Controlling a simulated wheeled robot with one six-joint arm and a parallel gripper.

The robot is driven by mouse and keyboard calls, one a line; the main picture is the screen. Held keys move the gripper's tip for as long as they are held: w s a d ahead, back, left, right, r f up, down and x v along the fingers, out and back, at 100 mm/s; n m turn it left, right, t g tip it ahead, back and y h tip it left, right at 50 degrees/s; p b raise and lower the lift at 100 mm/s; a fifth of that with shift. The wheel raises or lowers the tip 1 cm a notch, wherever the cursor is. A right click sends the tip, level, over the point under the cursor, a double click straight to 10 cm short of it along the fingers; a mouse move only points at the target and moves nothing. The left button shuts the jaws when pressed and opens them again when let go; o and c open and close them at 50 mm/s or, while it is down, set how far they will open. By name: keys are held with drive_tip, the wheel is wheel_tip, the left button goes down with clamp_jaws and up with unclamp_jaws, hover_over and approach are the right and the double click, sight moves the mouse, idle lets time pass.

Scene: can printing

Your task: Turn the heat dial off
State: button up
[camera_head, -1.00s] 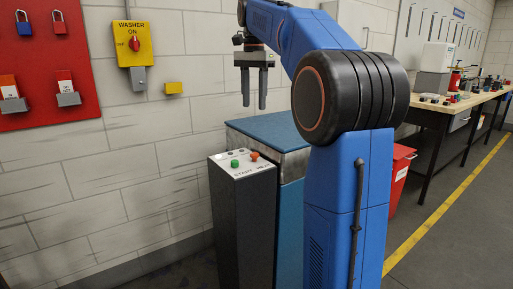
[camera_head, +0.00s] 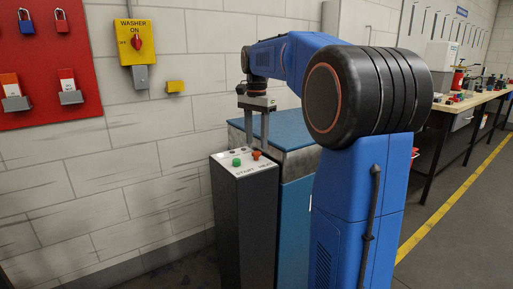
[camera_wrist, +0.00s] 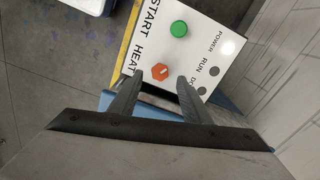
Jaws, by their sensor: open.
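The heat dial is an orange-red knob (camera_wrist: 160,72) on a white control panel (camera_wrist: 205,25), by the printed word HEAT. It also shows in the head view (camera_head: 257,155) on top of the dark pedestal (camera_head: 245,225). My gripper (camera_wrist: 154,80) is open, with one finger on each side of the knob in the wrist view. I cannot tell whether the fingers touch it. In the head view my gripper (camera_head: 257,135) points down just above and behind the panel. A green START button (camera_wrist: 179,29) sits beside the dial, and it shows in the head view (camera_head: 236,162).
A blue cabinet (camera_head: 290,128) stands right behind the pedestal. A yellow WASHER box (camera_head: 134,43) with a red switch and a red lock board (camera_head: 45,60) are on the wall. A workbench (camera_head: 470,105) stands at the right. Floor is clear at lower left.

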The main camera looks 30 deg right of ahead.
sight(256, 155)
drive_tip(key=shift+f, duration=1.7)
drive_tip(key=shift+c, duration=0.5)
drive_tip(key=c, duration=0.9)
drive_tip(key=shift+c, duration=0.2)
